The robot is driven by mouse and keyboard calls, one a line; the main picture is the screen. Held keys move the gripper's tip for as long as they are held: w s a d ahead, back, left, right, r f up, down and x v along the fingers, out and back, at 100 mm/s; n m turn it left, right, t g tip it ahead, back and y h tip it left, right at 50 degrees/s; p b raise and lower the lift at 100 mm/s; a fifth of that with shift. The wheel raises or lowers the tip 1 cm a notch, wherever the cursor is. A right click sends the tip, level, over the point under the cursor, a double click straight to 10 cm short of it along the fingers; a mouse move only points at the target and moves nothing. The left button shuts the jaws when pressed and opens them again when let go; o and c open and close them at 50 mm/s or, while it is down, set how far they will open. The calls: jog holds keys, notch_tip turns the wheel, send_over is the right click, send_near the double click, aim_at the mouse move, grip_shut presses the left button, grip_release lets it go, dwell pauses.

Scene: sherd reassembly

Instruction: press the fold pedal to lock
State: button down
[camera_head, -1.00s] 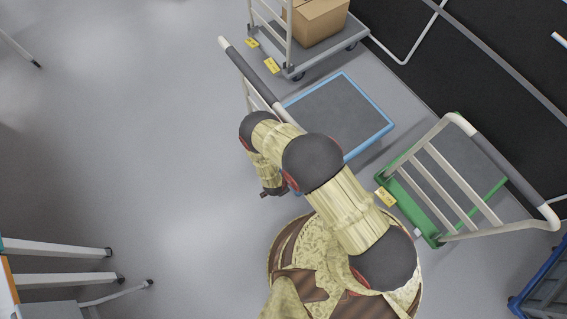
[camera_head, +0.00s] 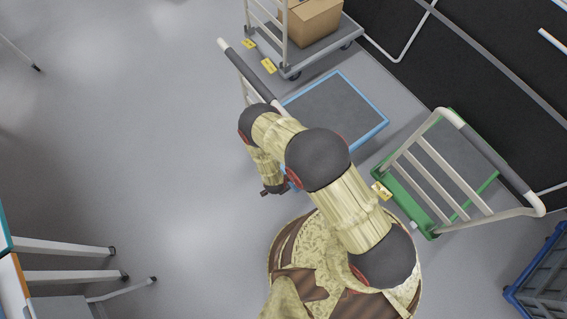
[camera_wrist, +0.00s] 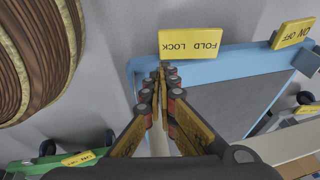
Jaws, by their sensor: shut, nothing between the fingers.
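The yellow fold pedal, marked FOLD LOCK (camera_wrist: 190,43), shows at the edge of the blue-framed trolley (camera_wrist: 140,66) in the wrist view. My gripper (camera_wrist: 166,68) is shut and empty. Its fingertips appear just below the pedal in that view, over the blue frame corner; I cannot tell whether they touch. In the head view, the blue-framed trolley (camera_head: 352,90) lies behind my arm, and my gripper (camera_head: 273,191) points down at its near left side. The pedal is hidden there by my arm. A second yellow tag, marked ON OFF (camera_wrist: 293,33), sits to the right of the pedal.
A green trolley (camera_head: 402,205) stands to the right, and a grey trolley (camera_head: 268,48) with a cardboard box (camera_head: 312,22) at the top. A blue crate (camera_head: 540,275) is at lower right. Table legs (camera_head: 75,248) stand at lower left.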

jog(key=d+p+v, duration=0.1)
jog(key=p+v, duration=0.1)
jog(key=v, duration=0.4)
jog(key=shift+s+a+r, duration=0.25)
jog(key=shift+s+a, duration=0.05)
jog(key=shift+s, duration=0.2)
